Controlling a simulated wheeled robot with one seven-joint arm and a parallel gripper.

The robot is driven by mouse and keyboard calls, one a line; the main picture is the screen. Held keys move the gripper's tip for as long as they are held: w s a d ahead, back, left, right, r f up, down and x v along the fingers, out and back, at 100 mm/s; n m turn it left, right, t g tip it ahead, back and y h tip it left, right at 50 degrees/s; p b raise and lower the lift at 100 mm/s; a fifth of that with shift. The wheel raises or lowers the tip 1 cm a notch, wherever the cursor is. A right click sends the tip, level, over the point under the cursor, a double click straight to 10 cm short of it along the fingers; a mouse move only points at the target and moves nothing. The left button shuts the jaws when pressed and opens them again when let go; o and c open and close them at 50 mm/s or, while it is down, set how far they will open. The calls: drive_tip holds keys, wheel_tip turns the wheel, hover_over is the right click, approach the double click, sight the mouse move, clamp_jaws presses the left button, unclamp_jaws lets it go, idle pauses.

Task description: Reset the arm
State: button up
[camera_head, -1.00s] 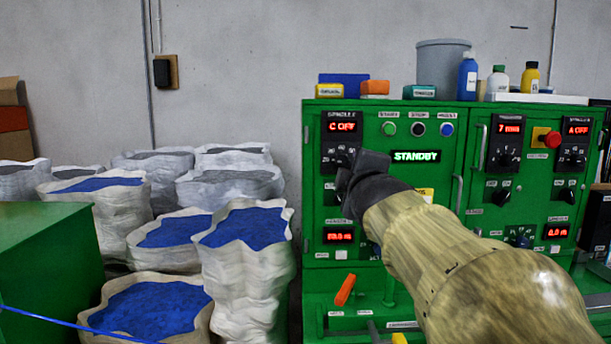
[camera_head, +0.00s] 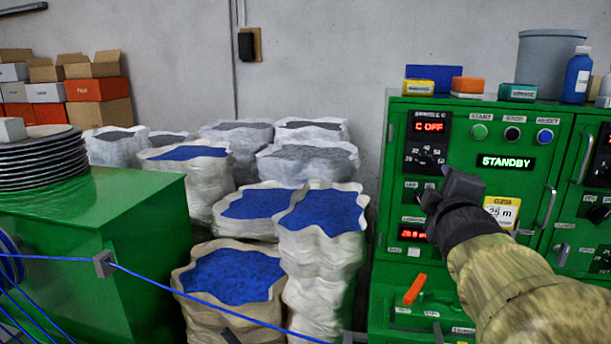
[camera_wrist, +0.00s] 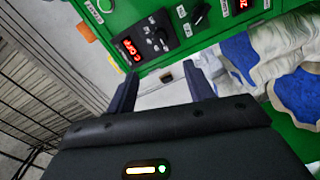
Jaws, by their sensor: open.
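My gripper (camera_head: 440,196) is at the end of my raised arm, in front of the green control cabinet (camera_head: 560,130) in the head view. In the wrist view my gripper (camera_wrist: 165,90) shows two dark fingers spread apart with nothing between them. The cabinet's upper left display (camera_head: 430,120) reads "C OFF", and a green-lit sign (camera_head: 506,162) reads "STANDBY". The same display (camera_wrist: 131,50) shows tilted in the wrist view. From the head view I cannot tell how far the gripper is from the panel.
White sacks of blue granules (camera_head: 232,275) stand left of the cabinet. A blue cable (camera_head: 215,300) runs low across the front from a green machine (camera_head: 150,205). Cardboard boxes (camera_head: 96,88) are stacked at the back left. A wire mesh (camera_wrist: 35,95) shows in the wrist view.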

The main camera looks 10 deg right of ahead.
drive_tip(key=w+a+f+m+g+y+p, duration=0.1)
drive_tip(key=a+f+m+g+y+p, duration=0.2)
drive_tip(key=f, duration=0.4)
drive_tip(key=w+a+f+m+g+y+p, duration=0.1)
drive_tip(key=a+f+m+g, duration=0.1)
drive_tip(key=a+f, duration=0.45)
drive_tip(key=s+a+f+m+g+y+p, duration=0.1)
drive_tip(key=s+a+f+m+g+y, duration=0.1)
drive_tip(key=s+a+f+g, duration=0.2)
drive_tip(key=s+a+f+m+g+y+p, duration=0.1)
drive_tip(key=s+a+f+m+g+p, duration=0.1)
drive_tip(key=s+a+f, duration=0.5)
wheel_tip(320, 180, down, 4)
drive_tip(key=shift+a+f+m+g+y, duration=0.15)
drive_tip(key=shift+m+g+y, duration=0.3)
drive_tip(key=shift+g, duration=0.65)
drive_tip(key=shift+c, duration=0.4)
